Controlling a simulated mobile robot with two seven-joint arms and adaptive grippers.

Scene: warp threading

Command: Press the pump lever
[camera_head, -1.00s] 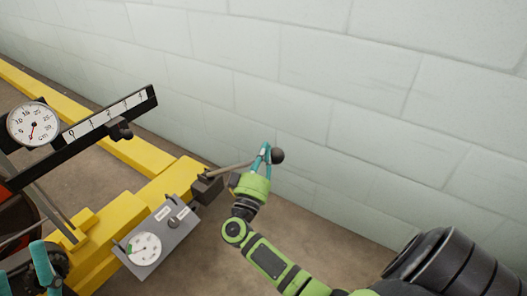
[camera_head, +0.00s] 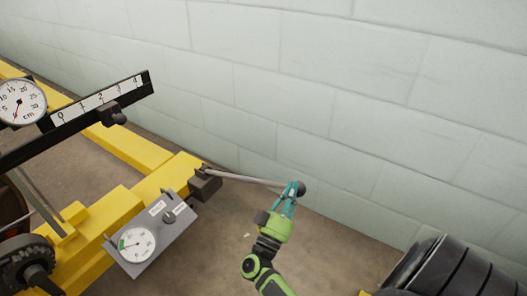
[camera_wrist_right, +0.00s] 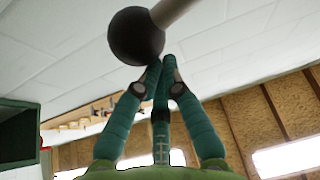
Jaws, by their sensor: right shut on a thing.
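The pump lever (camera_head: 245,180) is a thin grey rod that runs from a dark block (camera_head: 205,187) on the yellow frame to a dark ball knob (camera_head: 299,187). It slopes slightly down to the right in the head view. In the right wrist view the knob (camera_wrist_right: 136,36) and the pale rod (camera_wrist_right: 172,12) lie at the fingertips. The exact contact is partly hidden. My left gripper is not in view.
A grey panel with a round gauge (camera_head: 138,244) is mounted beside the lever block. A dial (camera_head: 21,102) and a black scale bar (camera_head: 75,118) stand at the left. A yellow beam (camera_head: 130,143) runs along the pale block wall (camera_head: 330,100). Bare floor (camera_head: 220,250) lies below the lever.

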